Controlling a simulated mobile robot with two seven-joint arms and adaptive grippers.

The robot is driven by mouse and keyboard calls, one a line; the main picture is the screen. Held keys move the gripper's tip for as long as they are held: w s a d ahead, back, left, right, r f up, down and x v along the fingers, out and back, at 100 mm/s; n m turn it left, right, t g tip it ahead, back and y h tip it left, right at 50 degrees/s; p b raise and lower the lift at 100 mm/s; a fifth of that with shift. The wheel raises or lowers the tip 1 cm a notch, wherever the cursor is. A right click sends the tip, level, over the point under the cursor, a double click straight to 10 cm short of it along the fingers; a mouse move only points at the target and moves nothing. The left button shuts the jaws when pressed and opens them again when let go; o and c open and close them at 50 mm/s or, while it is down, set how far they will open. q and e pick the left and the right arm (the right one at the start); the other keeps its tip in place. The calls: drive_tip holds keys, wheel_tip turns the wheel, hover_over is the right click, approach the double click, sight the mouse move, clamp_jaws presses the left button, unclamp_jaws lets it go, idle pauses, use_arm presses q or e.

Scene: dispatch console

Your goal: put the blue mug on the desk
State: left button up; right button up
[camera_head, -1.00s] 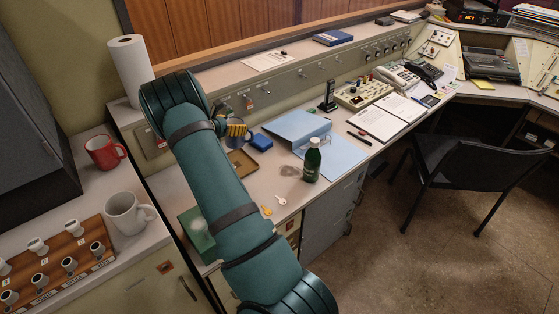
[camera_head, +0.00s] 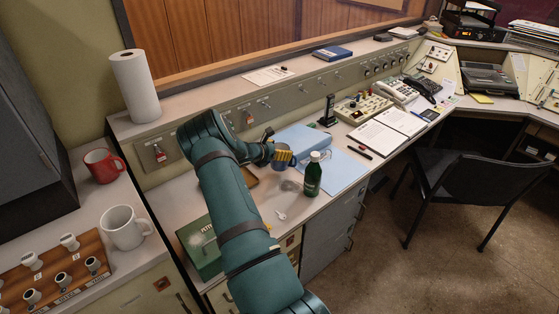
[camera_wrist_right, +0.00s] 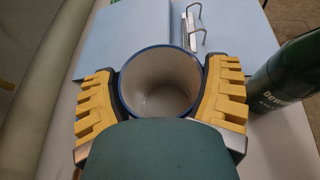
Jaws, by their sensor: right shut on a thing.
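The blue mug (camera_head: 284,164) is in my right gripper (camera_head: 283,153), over the desk (camera_head: 277,201) beside the green bottle. In the right wrist view the mug (camera_wrist_right: 163,88) is upright and looks empty, with a blue rim and pale inside. The yellow-padded fingers of the right gripper (camera_wrist_right: 164,103) are shut on its two sides. I cannot tell whether its base touches the desk. My left gripper is not in view.
A green bottle (camera_head: 312,177) stands close right of the mug. A blue folder (camera_head: 343,170) lies behind. A green box (camera_head: 199,249) and key (camera_head: 281,215) are nearer. A red mug (camera_head: 103,165) and white mug (camera_head: 123,228) stand on the left counter.

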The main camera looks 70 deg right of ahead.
drive_tip(key=shift+f, duration=1.95)
drive_tip(key=shift+b, duration=0.3)
drive_tip(key=shift+f, duration=0.1)
drive_tip(key=o, duration=1.1)
drive_tip(key=shift+o, duration=0.2)
